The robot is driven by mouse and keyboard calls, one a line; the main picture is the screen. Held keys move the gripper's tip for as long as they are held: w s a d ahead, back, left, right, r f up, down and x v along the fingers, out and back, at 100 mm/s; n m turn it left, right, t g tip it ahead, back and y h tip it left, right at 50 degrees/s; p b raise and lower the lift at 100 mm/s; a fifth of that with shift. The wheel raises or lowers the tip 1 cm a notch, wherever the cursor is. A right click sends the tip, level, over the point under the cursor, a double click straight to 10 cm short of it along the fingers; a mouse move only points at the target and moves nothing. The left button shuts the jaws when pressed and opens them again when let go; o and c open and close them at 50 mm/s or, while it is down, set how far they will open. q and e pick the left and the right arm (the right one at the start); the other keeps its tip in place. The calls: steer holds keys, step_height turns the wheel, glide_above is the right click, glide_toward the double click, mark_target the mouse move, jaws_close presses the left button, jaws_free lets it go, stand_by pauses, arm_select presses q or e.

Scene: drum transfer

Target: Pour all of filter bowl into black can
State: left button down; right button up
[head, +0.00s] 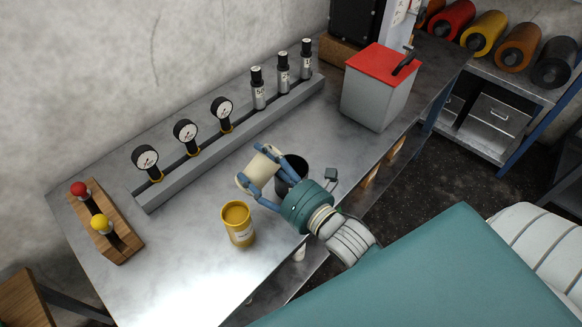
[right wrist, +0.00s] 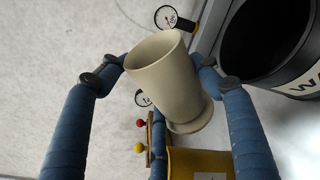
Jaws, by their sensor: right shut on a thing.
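The cream filter bowl (head: 257,171) is held in my right gripper (head: 259,167), whose blue fingers are shut around its sides. In the right wrist view the bowl (right wrist: 165,82) is tilted, its open mouth toward the upper left and its flanged foot toward the lower right. No contents show in the visible part of its inside. The black can (head: 281,185) stands on the bench just right of the bowl, partly hidden by my right fingers. In the right wrist view the can's open mouth and wall (right wrist: 306,82) show beside the bowl, apart from it. My left gripper is out of view.
A yellow can (head: 239,228) stands on the bench near the bowl. A grey rail (head: 185,180) with gauges and small bottles runs behind. A red-lidded grey box (head: 375,100) stands at the right, a wooden button block (head: 118,238) at the left.

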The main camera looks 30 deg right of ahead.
steer(key=shift+d+r+m+t+b, duration=0.15)
steer(key=shift+r+m+b, duration=0.35)
steer(key=shift+m+b, duration=0.25)
steer(key=shift+a+r+m+t+b, duration=0.15)
steer(key=shift+r+m+b, duration=0.35)
steer(key=shift+m, duration=0.35)
stand_by(0.6)
steer(key=shift+d+f+m+b, duration=0.2)
steer(key=shift+f+m+b, duration=0.2)
steer(key=shift+m+b, duration=0.75)
steer(key=shift+d+r+m+t, duration=0.4)
steer(key=shift+d+m, duration=0.15)
steer(key=shift+d, duration=0.25)
stand_by(0.8)
steer(key=shift+d+r+m, duration=0.25)
steer(key=shift+r+m, duration=0.1)
steer(key=shift+m, duration=0.55)
stand_by(0.4)
